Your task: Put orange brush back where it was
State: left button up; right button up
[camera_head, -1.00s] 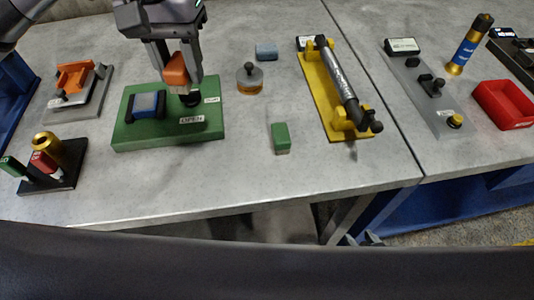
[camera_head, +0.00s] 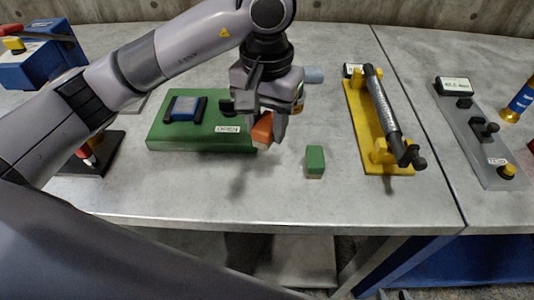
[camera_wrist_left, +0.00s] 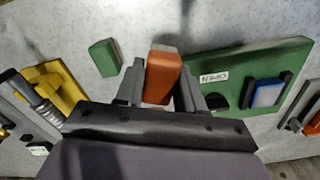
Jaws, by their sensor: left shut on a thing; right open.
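The orange brush (camera_head: 262,129) is a small orange block with a pale underside. My left gripper (camera_head: 266,128) is shut on it, above the table at the right edge of the green board (camera_head: 195,138). The brush also shows between the fingers in the left wrist view (camera_wrist_left: 162,76). In that view a green block (camera_wrist_left: 105,57) lies on the table beside it, apart from the gripper. The same green block is to the right of the gripper in the head view (camera_head: 315,161). My right gripper is not in view.
A yellow stand with a grey cylinder (camera_head: 379,100) and a grey plate with fittings (camera_head: 480,135) are to the right. The table front around the green block is clear.

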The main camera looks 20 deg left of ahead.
aim_at(266, 121)
pick_arm(q)
jog(key=shift+f, duration=3.95)
jog(key=shift+f+b, duration=0.25)
jog(key=shift+b, duration=0.05)
jog(key=o, duration=1)
jog(key=shift+r, duration=0.1)
notch_tip(266, 121, up, 12)
jog(key=shift+f, duration=0.1)
jog(key=shift+r, duration=0.25)
